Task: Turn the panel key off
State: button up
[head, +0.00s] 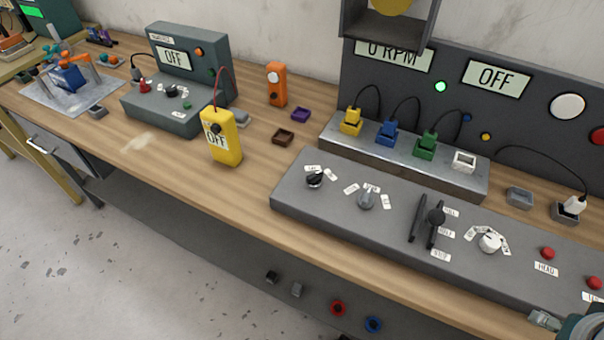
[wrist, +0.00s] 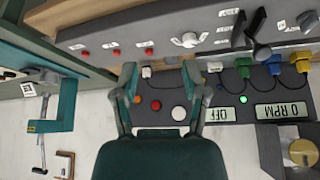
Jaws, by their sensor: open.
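The grey control panel (head: 330,215) carries a black knob (head: 314,179), a grey knob (head: 367,200), a black lever (head: 433,222) in a slot, and a white knob (head: 490,242), each with small labels. I cannot tell which of these is the panel key; the labels are too small to read. The white knob also shows in the wrist view (wrist: 188,40), beyond the fingertips. My gripper (wrist: 160,80) is open and empty in the wrist view, apart from the controls. Part of my arm shows at the bottom right of the head view.
Red buttons (head: 548,253) sit right of the white knob. Behind the panel is a metal ledge (head: 400,165) with coloured plugs and cables, and an upright board (head: 520,120) reading "0 RPM" and "OFF". A yellow meter (head: 222,140) stands left; bench wood before it is clear.

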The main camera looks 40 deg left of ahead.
aim_at(313, 180)
jog(key=k+u, duration=0.1)
jog(key=u, duration=0.35)
jog(key=j+u, duration=0.15)
jog(key=u, duration=0.3)
jog(key=k+j+u, duration=0.1)
jog(key=u, duration=0.35)
jog(key=i+j+u, duration=0.1)
jog(key=j, duration=0.2)
jog(key=i+j+u, duration=0.15)
jog(key=i+j, duration=0.1)
jog(key=j, duration=0.1)
